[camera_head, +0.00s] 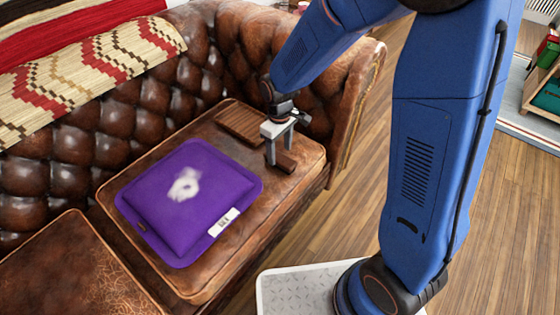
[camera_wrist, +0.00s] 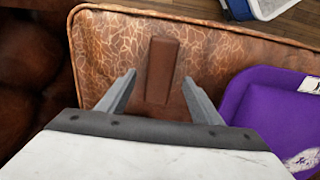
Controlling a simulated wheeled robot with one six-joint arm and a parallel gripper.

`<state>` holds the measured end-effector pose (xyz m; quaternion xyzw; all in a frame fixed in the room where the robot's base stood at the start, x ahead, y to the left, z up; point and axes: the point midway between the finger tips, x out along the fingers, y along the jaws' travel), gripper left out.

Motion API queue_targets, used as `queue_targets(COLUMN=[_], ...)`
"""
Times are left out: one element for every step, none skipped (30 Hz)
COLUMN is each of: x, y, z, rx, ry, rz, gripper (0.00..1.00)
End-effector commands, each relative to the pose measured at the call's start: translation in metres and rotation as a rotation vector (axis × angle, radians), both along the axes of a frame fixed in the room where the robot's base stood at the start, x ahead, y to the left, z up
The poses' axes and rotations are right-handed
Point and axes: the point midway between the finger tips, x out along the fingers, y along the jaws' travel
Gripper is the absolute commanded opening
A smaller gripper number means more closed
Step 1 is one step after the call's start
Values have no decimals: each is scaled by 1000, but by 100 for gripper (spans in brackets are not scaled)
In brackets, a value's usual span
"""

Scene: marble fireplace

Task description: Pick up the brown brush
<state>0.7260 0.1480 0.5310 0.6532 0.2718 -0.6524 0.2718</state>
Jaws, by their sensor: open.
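The brown brush (camera_wrist: 161,68) shows in the wrist view as a plain, narrow brown block on the leather seat cushion. Its near end lies between the two fingers of my gripper (camera_wrist: 159,80), and its far end reaches beyond the fingertips. The fingers are apart, with a gap on each side of the brush. In the head view my gripper (camera_head: 279,152) points down over the seat's right part, and the brush (camera_head: 287,164) shows beside the fingertips, partly hidden by them. I cannot tell the exact height of the fingertips above the cushion.
A purple pillow-like item (camera_head: 190,200) with a white label lies on the same cushion, left of my gripper; it also shows at right in the wrist view (camera_wrist: 262,112). A slatted brown wooden piece (camera_head: 240,123) lies behind. The sofa arm (camera_head: 345,110) rises at right.

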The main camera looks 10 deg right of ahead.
Motion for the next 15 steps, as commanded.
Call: queue_targets(x=[-1, -1, -1, -1, -1, -1, -1, -1, -1, 0, 0, 0, 0, 0, 0], y=[-1, -1, -1, -1, -1, -1, -1, -1, -1, -1, -1, -1, -1, -1, -1], z=[-9, -14, -19, -23, -26, -30, -33, -35, -37, -38, -39, -39, -39, -39, -39], rx=[-2, -2, -2, -2, -1, -2, -2, -1, -1, -1, -1, -1, -1, -1, -1], ry=[4, 4, 5, 4, 3, 4, 4, 3, 2, 1, 1, 1, 1, 1, 1], rz=[0, 0, 0, 0, 0, 0, 0, 0, 0, 0, 0, 0, 0, 0, 0], gripper=[59, 59, 59, 59, 59, 59, 59, 59, 59, 59, 59, 59, 59, 59, 59])
